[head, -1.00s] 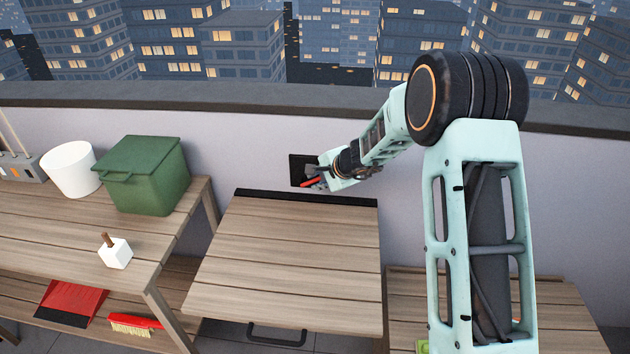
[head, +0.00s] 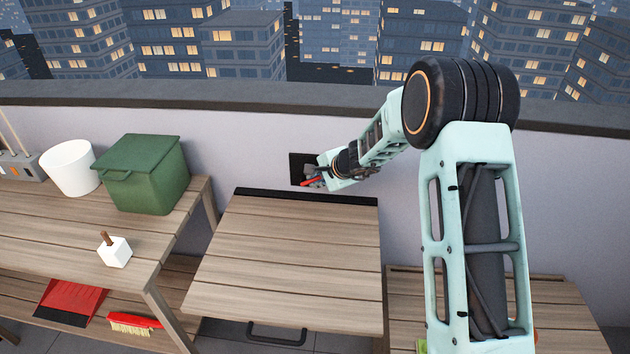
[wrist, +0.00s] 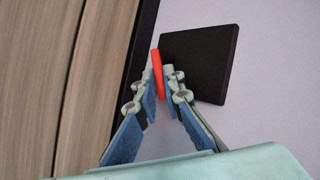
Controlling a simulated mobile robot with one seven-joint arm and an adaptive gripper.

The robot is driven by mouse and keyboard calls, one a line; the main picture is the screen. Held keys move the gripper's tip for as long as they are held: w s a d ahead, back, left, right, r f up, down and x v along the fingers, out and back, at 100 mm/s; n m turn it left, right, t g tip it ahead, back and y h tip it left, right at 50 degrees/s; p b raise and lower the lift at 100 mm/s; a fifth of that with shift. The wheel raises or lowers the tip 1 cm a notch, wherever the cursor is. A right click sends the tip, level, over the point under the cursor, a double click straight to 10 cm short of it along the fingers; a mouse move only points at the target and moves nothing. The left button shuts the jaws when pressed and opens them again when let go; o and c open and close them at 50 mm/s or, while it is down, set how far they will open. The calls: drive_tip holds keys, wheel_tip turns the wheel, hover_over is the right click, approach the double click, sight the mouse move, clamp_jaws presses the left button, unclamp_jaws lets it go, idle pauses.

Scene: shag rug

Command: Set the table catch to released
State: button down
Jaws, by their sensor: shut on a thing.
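The table catch shows as a red lever (head: 311,183) at a black plate (head: 294,168) on the wall, just above the back edge of the folding wooden table (head: 290,260). In the wrist view the red lever (wrist: 157,75) stands between my fingertips, in front of the black plate (wrist: 208,62). My gripper (head: 314,177) is shut on the red lever; its blue-padded fingers (wrist: 160,84) converge on it. The lever's root at the plate is hidden by the fingers. The table top is out flat, with a dark handle (head: 277,336) at its front edge.
A bench at left holds a green bin (head: 146,175), a white pot (head: 70,167) and a white block with a brown peg (head: 115,252). A red dustpan (head: 72,300) and a brush (head: 134,323) lie on its lower shelf. The table top is bare.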

drive_tip(key=shift+d+f+y+b, duration=0.1)
drive_tip(key=shift+f+y+b, duration=0.3)
drive_tip(key=shift+b, duration=0.7)
drive_tip(key=shift+d+f+b, duration=0.1)
drive_tip(key=shift+b, duration=1.05)
drive_tip(key=y+b, duration=0.1)
drive_tip(key=b, duration=0.1)
drive_tip(key=shift+f+m+b, duration=0.1)
drive_tip(key=shift+m+b, duration=0.2)
drive_tip(key=shift+b, duration=0.1)
drive_tip(key=shift+r+b, duration=0.2)
drive_tip(key=shift+b, duration=0.15)
drive_tip(key=c, duration=2.3)
unclamp_jaws()
drive_tip(key=shift+d, duration=0.15)
drive_tip(key=v, duration=1.2)
drive_tip(key=shift+s+f, duration=0.15)
drive_tip(key=shift+f, duration=0.1)
